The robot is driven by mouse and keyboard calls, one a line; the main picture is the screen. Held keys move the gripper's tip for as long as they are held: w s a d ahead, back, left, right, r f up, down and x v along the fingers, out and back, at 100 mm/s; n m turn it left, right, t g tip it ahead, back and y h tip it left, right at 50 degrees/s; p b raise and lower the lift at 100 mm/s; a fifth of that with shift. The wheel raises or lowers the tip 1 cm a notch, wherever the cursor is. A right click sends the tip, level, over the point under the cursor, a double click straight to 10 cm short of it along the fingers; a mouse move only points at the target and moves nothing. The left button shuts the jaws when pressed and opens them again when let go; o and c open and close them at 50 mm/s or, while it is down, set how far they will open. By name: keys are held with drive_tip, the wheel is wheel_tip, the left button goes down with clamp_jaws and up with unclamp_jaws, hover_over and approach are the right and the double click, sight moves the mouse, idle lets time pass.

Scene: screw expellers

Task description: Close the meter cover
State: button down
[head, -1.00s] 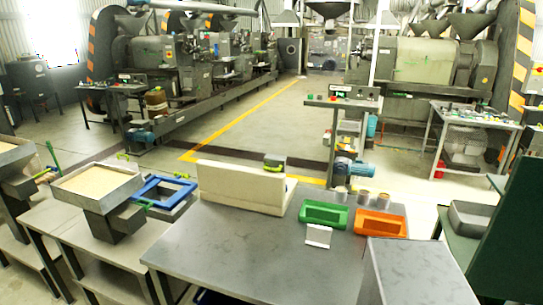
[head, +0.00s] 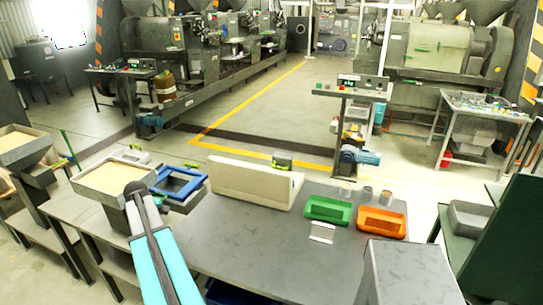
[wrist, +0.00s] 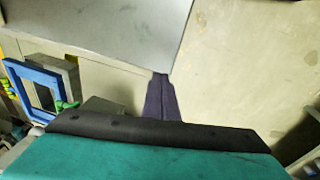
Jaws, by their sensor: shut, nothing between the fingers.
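I cannot tell for certain which thing is the meter cover. A small white bent plate (head: 322,233) stands on the grey table (head: 255,235), in front of the green tray. A small dark and yellow-green device (head: 283,162) shows behind the long cream block (head: 255,183); its details are too small to read. My gripper shows in the wrist view (wrist: 162,85), its dark fingers shut and empty, close to a grey panel edge. In the head view my turquoise arm rises at the lower left, beside the table; the fingers are not distinguishable there.
A green tray (head: 328,210) and an orange tray (head: 381,222) sit on the table, with several small cups behind. A blue frame (head: 178,186) and a hopper tray (head: 115,178) stand at left. A grey box (head: 402,272) is at the front right.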

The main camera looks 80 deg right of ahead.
drive_tip(key=s+d+r, duration=0.6)
drive_tip(key=s+d, duration=0.1)
drive_tip(key=d, duration=0.3)
drive_tip(key=m+g+h+p, duration=0.1)
drive_tip(key=g+h+p, duration=0.1)
drive_tip(key=h, duration=0.1)
approach(279, 159)
drive_tip(key=s+a+r, duration=0.1)
drive_tip(key=a, duration=0.1)
drive_tip(key=shift+s+a+r, duration=0.1)
drive_tip(key=shift+a+r, duration=0.05)
drive_tip(key=shift+a, duration=0.1)
drive_tip(key=shift+p+x, duration=1.9)
drive_tip(key=shift+x, duration=3.1)
drive_tip(key=shift+a, duration=0.15)
drive_tip(key=shift+w, duration=0.35)
drive_tip(key=shift+d, duration=0.3)
